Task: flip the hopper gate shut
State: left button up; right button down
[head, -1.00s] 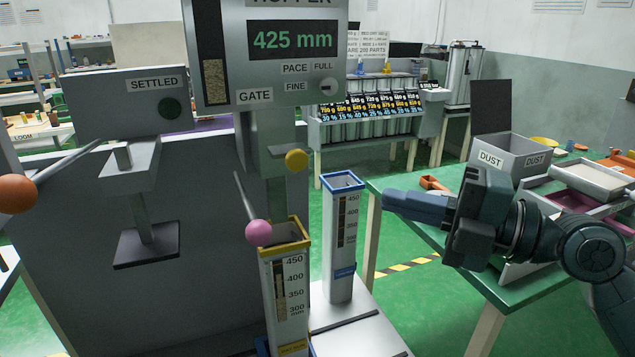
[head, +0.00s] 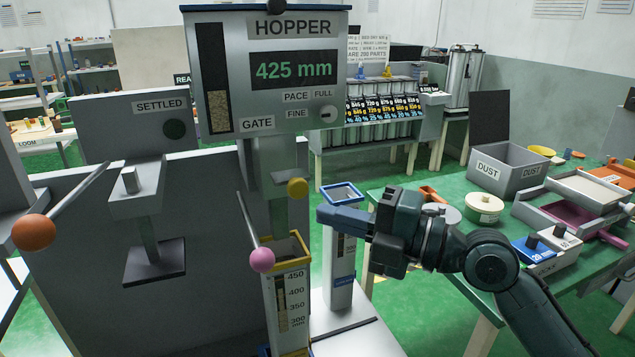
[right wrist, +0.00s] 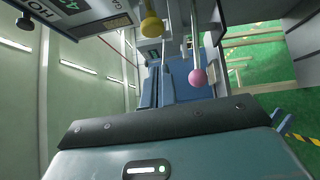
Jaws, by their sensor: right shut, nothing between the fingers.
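The hopper (head: 270,70) is a grey box with a 425 mm display and a GATE label. Below that label a thin lever with a pink ball (head: 262,260) slants down to the right. The pink ball (right wrist: 198,77) also shows in the right wrist view, by my fingers. A yellow knob (head: 298,187) sits on the hopper's spout. A yellow-rimmed column (head: 291,310) stands under the spout. My right gripper (head: 325,212) is shut and empty, pointing left, right of the pink ball and apart from it in the head view. My left gripper is out of view.
A blue-rimmed column (head: 341,265) stands behind my right fingers, partly hidden. Left is the SETTLED station (head: 160,106) with an orange-ball lever (head: 34,232). Right, a green table holds the DUST box (head: 495,175), trays and a round tub (head: 484,207).

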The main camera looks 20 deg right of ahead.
aim_at(306, 185)
jog(key=w, duration=0.2)
jog(key=w+a+p, duration=0.1)
jog(key=w, duration=0.2)
jog(key=shift+a+r, duration=0.1)
jog(key=shift+r, duration=0.05)
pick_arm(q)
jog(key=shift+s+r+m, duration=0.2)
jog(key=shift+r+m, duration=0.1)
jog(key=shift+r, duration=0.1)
